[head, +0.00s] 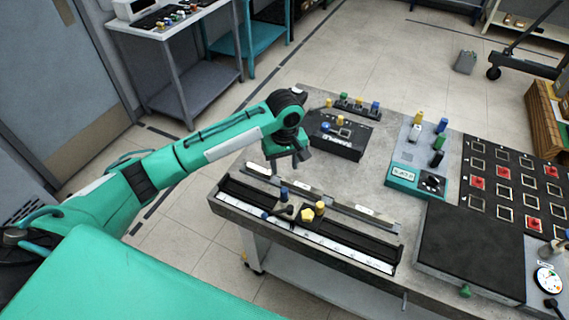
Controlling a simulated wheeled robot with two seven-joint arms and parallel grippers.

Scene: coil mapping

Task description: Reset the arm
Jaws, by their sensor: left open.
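My left arm comes in from the left, green with black joints, and reaches over the left end of the grey workbench (268,153). My left gripper (285,168) hangs down at its end, above the bench and behind the long black rail tray (300,222). It is open and nothing shows between its fingers. It is apart from the blue knob piece (284,194) and the yellow piece (320,208) on the tray. My right gripper is not in view.
A black box (340,146) with coloured knobs stands right of my gripper. A teal-fronted meter (403,175), a black panel with red and dark squares (504,172) and a large dark box (470,245) fill the bench's right. Open floor (190,225) lies left of the bench.

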